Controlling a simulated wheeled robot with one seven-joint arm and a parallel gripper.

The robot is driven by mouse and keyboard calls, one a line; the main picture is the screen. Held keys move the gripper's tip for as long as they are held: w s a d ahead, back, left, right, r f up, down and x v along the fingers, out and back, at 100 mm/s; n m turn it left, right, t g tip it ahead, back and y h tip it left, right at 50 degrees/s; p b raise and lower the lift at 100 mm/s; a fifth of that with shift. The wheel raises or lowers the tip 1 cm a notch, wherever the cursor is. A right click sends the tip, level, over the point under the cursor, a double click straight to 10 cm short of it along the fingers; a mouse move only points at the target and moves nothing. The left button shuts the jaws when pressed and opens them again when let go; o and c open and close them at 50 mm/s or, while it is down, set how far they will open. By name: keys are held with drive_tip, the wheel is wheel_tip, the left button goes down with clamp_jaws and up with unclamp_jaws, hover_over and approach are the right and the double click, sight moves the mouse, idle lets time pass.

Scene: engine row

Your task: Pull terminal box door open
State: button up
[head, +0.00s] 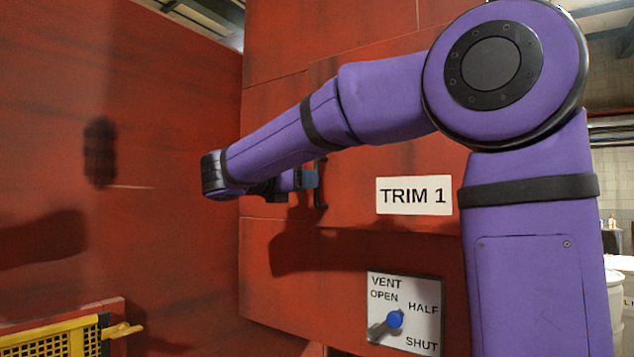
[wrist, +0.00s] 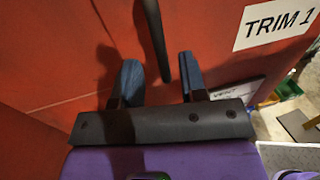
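A red panel front labelled TRIM 1 (head: 413,196) carries a dark upright bar handle (head: 321,186). The panel looks flush with the red casing around it; I cannot tell which seam is the door's edge. My gripper (head: 309,179) is at the handle in the head view, partly hidden by my own purple forearm. In the wrist view my gripper (wrist: 158,62) has its two blue fingers apart. The handle (wrist: 156,38) runs down between them, its lower end near the palm side. Gaps show on both sides of the handle, so no finger visibly touches it.
A white vent plate (head: 411,339) with a blue knob (head: 395,319) is below the label. A yellow mesh guard (head: 52,340) with a yellow lever (head: 122,330) stands at lower left. A red wall (head: 170,100) closes the left side. Pale drums are at far right.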

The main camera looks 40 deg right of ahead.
sight(317, 199)
drive_tip(key=shift+w+d, duration=0.2)
drive_tip(key=shift+d, duration=0.95)
drive_tip(key=shift+w+d, duration=0.15)
drive_tip(key=shift+d, duration=1)
clamp_jaws()
